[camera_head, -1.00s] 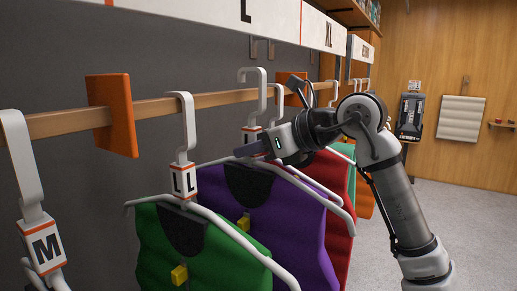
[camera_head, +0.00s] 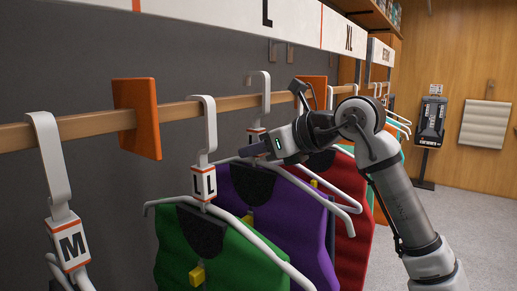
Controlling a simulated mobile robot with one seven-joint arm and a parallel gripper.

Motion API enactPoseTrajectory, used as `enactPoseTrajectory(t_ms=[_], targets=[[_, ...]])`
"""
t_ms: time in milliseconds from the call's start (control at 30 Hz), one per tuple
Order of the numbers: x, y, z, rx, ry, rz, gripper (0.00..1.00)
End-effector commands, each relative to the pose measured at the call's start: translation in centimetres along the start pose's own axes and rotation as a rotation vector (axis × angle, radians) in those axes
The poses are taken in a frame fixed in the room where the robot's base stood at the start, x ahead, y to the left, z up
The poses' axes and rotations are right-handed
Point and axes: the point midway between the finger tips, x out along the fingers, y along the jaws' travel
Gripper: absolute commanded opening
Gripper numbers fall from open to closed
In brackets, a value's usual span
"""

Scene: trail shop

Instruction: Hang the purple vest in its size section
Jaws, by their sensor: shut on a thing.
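The purple vest (camera_head: 285,231) hangs from a white hanger behind the green vest. Its hanger hook (camera_head: 264,95) rises to the wooden rail (camera_head: 235,101); I cannot tell whether the hook bears on the rail. My gripper (camera_head: 254,149) is shut at the neck of this hanger, just below the hook, and partly covers its size tag, so I cannot read it. The green vest (camera_head: 230,255) hangs on a hanger tagged L (camera_head: 204,183), right of an orange divider (camera_head: 137,119). The overhead sign (camera_head: 268,14) reads L above this stretch of rail.
A hanger tagged M (camera_head: 71,243) hangs left of the divider. A second orange divider (camera_head: 312,88) stands farther along the rail. A red vest (camera_head: 352,215) hangs close behind the purple one. A sign reading XL (camera_head: 348,38) is farther right. Open floor lies at right.

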Motion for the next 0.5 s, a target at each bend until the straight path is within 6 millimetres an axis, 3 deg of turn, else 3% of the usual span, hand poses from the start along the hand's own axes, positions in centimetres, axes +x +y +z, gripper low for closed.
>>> enactPoseTrajectory(t_ms=[500], targets=[[0.8, 0.0, -1.9, -0.001, -0.001, -0.001, 0.0]])
